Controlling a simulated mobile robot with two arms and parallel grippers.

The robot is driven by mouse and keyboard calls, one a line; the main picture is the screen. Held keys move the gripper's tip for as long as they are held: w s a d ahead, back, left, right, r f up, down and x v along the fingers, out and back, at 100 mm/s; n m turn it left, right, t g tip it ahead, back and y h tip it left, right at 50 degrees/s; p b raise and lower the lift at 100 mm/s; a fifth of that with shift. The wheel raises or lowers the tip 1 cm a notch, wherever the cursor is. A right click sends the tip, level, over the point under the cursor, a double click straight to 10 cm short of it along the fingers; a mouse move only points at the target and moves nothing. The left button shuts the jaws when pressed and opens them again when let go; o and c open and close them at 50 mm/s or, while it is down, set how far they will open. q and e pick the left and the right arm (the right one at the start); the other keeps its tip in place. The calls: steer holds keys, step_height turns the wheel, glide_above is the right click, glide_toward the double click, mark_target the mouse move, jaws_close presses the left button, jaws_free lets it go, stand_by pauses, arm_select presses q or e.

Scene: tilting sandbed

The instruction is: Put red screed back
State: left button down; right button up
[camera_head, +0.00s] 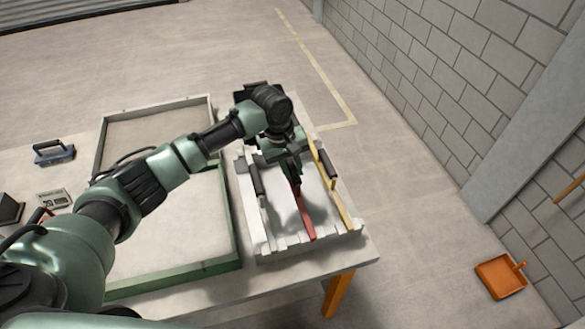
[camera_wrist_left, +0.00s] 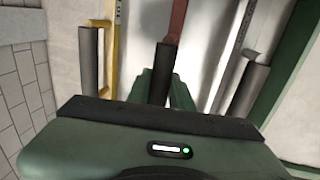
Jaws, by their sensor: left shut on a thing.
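The red screed (camera_head: 306,222) is a long red bar with a dark handle. My left gripper (camera_head: 291,168) is shut on that handle. In the left wrist view the red bar (camera_wrist_left: 177,20) runs away from the fingers (camera_wrist_left: 162,88). The screed is over the middle of the white notched rack (camera_head: 277,249), between a yellow screed (camera_head: 343,213) on the right and a pale screed (camera_head: 266,219) on the left. I cannot tell whether it touches the rack. The gripper and wrist hide part of the handle. My right gripper is out of view.
The green-framed sandbed (camera_head: 233,229) stands left of the rack, close beside it. An orange dustpan (camera_head: 500,276) lies on the floor at right. The floor right of the table is mostly clear.

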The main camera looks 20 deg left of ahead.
arm_select(q)
steer(key=shift+f, duration=0.1)
steer(key=shift+f, duration=0.1)
steer(key=c, duration=1.3)
jaws_free()
steer(key=shift+f, duration=0.2)
steer(key=shift+o, duration=0.2)
steer(key=shift+r, duration=0.1)
steer(key=shift+r, duration=0.3)
steer(key=b+v, duration=0.2)
steer(key=v, duration=1)
